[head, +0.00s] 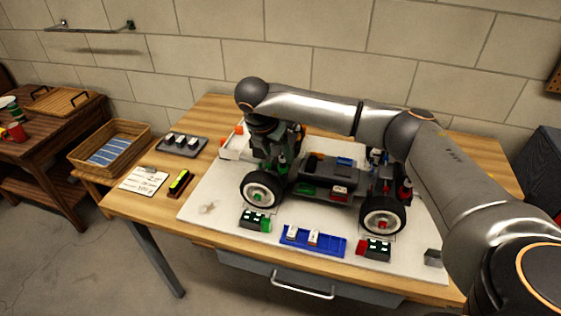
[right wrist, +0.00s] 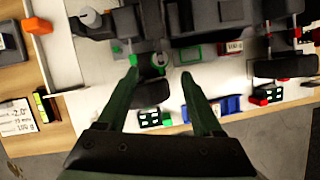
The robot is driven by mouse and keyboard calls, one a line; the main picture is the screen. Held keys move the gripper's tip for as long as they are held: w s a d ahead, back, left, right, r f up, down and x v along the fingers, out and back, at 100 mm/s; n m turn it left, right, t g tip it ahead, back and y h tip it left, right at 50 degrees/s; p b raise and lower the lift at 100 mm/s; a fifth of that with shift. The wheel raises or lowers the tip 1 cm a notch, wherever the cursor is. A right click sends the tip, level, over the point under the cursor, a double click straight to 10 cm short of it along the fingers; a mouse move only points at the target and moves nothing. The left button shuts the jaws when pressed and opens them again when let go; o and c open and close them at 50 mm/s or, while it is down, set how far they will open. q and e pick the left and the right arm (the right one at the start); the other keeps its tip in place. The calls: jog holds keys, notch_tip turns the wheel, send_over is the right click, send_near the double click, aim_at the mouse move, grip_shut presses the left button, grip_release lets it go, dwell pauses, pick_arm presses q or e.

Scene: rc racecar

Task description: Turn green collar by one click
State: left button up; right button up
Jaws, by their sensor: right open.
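The RC racecar (head: 325,178) stands on a pale board on the workbench, with black tyres and white wheel rims. A green collar (right wrist: 158,59) shows on the car near its left-hand wheel in the right wrist view; a small green part (head: 282,160) shows by that wheel in the head view. My right gripper (right wrist: 160,73) is open, its two fingers pointing at the collar area, one on each side. In the head view my right gripper (head: 272,141) is above the car's left end. I cannot tell whether the fingers touch the collar. My left gripper is not in view.
A blue tray (head: 325,247) lies in front of the car, between a green-ended block (head: 250,220) and a red-ended block (head: 374,249). A grey tray (head: 181,146), a note card (head: 143,181) and a yellow-black tool (head: 179,182) lie at left.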

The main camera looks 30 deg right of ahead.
aim_at(281, 163)
jog(key=x, duration=0.5)
jog(key=shift+w+d+f, duration=0.1)
jog(key=shift+f, duration=0.3)
jog(key=shift+c, duration=0.4)
grip_shut()
